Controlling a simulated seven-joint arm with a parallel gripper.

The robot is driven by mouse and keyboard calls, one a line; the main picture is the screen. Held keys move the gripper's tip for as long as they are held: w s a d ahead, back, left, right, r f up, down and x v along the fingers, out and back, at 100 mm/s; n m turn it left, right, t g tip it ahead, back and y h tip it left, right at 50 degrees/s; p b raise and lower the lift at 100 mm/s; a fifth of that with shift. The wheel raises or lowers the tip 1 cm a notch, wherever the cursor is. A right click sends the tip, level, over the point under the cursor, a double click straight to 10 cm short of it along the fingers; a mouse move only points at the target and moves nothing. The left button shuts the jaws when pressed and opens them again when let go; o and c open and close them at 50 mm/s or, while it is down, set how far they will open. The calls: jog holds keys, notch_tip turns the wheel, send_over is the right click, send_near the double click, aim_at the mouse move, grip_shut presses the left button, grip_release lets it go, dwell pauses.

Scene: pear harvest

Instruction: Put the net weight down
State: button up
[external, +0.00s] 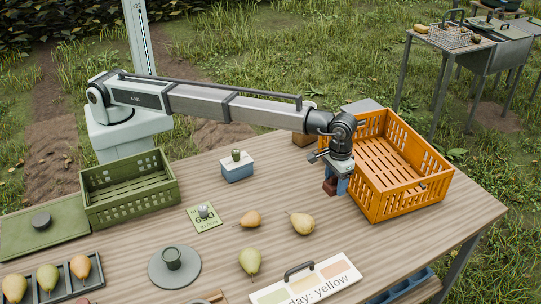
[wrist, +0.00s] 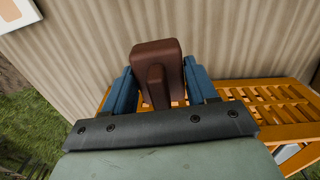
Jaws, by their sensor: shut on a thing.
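The net weight, a dark brown-red block with rounded edges and a narrower raised part, is in the wrist view (wrist: 172,57) between two blue fingers. It shows small in the external view (external: 329,187), partly hidden by the fingers. My gripper (external: 336,185) is shut on it, just left of the orange crate (external: 376,206). The gripper also shows in the wrist view (wrist: 158,88). The weight is low over the wooden table (external: 440,225); I cannot tell whether it touches the top.
Pears (external: 303,223) lie on the table in front of my gripper. A sign with a handle (external: 310,284) is at the front edge. A green crate (external: 130,192), a grey plate (external: 158,274) and a blue-and-white box (external: 237,171) stand to the left. Bare table lies between the pears and the orange crate.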

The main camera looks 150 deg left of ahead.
jog(key=shift+w+d+r, duration=0.1)
jog(key=shift+r, duration=0.4)
jog(key=shift+d+r, duration=0.5)
jog(key=shift+d, duration=0.4)
jog(key=s+d, duration=0.3)
send_near(281, 199)
jog(key=shift+a+f, duration=0.1)
jog(key=shift+f, duration=2.95)
jog(key=shift+f, duration=0.1)
jog(key=o, duration=1.3)
